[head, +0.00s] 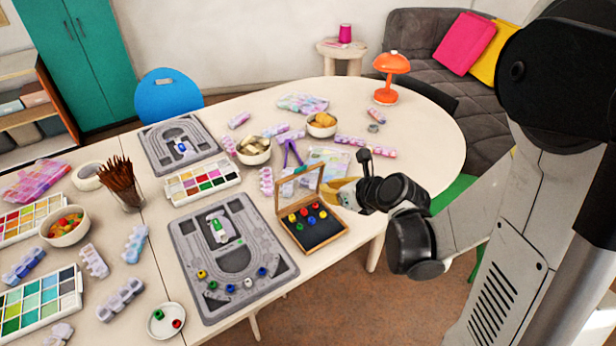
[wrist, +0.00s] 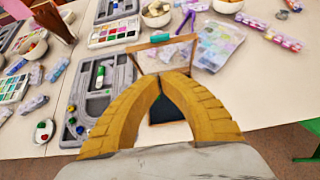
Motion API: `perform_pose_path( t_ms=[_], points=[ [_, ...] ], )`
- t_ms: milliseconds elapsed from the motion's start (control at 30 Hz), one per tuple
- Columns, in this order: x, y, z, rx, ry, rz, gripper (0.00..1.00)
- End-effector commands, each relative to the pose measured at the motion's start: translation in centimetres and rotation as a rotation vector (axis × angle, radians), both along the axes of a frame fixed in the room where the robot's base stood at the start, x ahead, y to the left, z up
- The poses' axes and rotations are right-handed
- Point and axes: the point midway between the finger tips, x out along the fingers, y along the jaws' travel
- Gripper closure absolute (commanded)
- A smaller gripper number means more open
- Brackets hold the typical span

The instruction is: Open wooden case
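The wooden case (head: 345,229) lies on the table at the right of the front bead board. Its dark inside shows several coloured beads. Its lid (head: 278,202), a wooden frame with a clear pane, stands raised along the back edge. My gripper (head: 328,189) is just right of the raised lid, above the case. In the wrist view my gripper's yellow fingers (wrist: 160,78) arch together with their tips meeting, and nothing shows between the tips. The lid (wrist: 164,42) shows beyond the tips; the fingers hide most of the case. I cannot tell whether they touch the lid.
Two grey bead boards (head: 195,296) (head: 156,154), a paint set (head: 203,184) and bowls (head: 253,157) stand left of and behind the case. An orange lamp (head: 391,65) stands at the back right. The table's front edge is close to the case.

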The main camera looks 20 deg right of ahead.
Motion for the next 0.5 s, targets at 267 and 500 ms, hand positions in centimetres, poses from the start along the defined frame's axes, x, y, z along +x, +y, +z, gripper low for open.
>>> perform_pose_path(
  t_ms=[267, 500],
  points=[
    [3.9, 1.3, -3.2, -0.004, 0.001, 0.006, 1.00],
    [7.8, 2.6, -6.1, -0.004, 0.001, 0.006, 1.00]
  ],
)
